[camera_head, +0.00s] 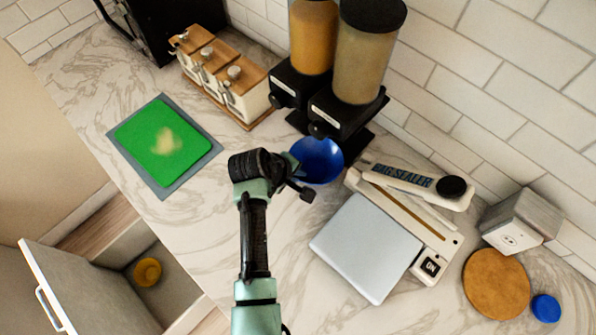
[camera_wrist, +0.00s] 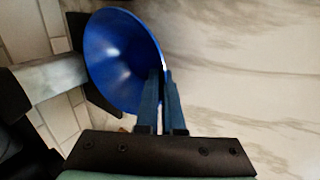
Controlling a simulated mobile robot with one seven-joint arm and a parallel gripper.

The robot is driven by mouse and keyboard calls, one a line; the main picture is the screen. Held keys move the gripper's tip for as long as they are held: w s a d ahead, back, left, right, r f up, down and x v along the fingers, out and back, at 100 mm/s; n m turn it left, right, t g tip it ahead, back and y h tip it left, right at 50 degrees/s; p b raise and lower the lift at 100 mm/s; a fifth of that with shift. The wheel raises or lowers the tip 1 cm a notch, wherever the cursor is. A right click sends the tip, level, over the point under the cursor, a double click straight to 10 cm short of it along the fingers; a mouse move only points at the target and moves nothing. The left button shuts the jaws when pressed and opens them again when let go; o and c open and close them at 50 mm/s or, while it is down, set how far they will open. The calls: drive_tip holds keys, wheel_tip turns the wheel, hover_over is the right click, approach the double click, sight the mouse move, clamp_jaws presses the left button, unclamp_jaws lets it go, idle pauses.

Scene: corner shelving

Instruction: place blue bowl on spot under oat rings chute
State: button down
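The blue bowl (camera_head: 317,160) is just in front of the two dispensers, below the chute of the right one. My gripper (camera_head: 296,174) reaches it from the left and front. In the wrist view the fingers (camera_wrist: 163,78) are closed together at the rim of the bowl (camera_wrist: 115,55), one on each side. I cannot tell whether the bowl rests on the counter. The left dispenser (camera_head: 313,38) holds orange-brown contents, the right dispenser (camera_head: 366,60) paler beige contents. Their labels are too small to read, so I cannot tell which holds oat rings. The bowl hides the spot beneath it.
A bag sealer (camera_head: 410,185) with a silver plate stands close to the right of the bowl. Wood-lidded canisters (camera_head: 240,90) stand left of the dispensers. A green board (camera_head: 160,139) lies at left. An open drawer (camera_head: 100,290) holds a yellow item (camera_head: 147,271).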

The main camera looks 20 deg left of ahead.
drive_tip(key=c, duration=1.4)
unclamp_jaws()
drive_tip(key=shift+f, duration=0.15)
drive_tip(key=o, duration=0.4)
drive_tip(key=shift+c, duration=0.2)
drive_tip(key=v, duration=1.2)
drive_tip(key=w+d+r+m+t+y, duration=0.1)
drive_tip(key=w+r+m+t, duration=0.15)
drive_tip(key=w+r, duration=0.45)
drive_tip(key=w+r+m+t+y, duration=0.2)
drive_tip(key=w+r+t, duration=0.2)
drive_tip(key=r, duration=0.7)
drive_tip(key=w+d+r+m+t, duration=0.1)
drive_tip(key=d+r+m+t, duration=0.1)
drive_tip(key=r, duration=0.6)
drive_tip(key=w+d+r+m+t, duration=0.1)
drive_tip(key=d+r+t, duration=0.15)
drive_tip(key=r, duration=0.45)
drive_tip(key=s+d+r+m+t, duration=0.2)
drive_tip(key=s+d+r+t, duration=0.1)
drive_tip(key=r, duration=0.6)
drive_tip(key=s+d+r+m+t, duration=0.2)
drive_tip(key=s+r, duration=0.4)
drive_tip(key=r, duration=0.3)
drive_tip(key=s+d+r+m+t, duration=0.2)
drive_tip(key=s+d+r+t, duration=0.2)
drive_tip(key=r, duration=0.5)
drive_tip(key=shift+s+d+r+t+h, duration=0.15)
drive_tip(key=shift+s+d+t+h, duration=0.2)
drive_tip(key=shift+s+t, duration=0.5)
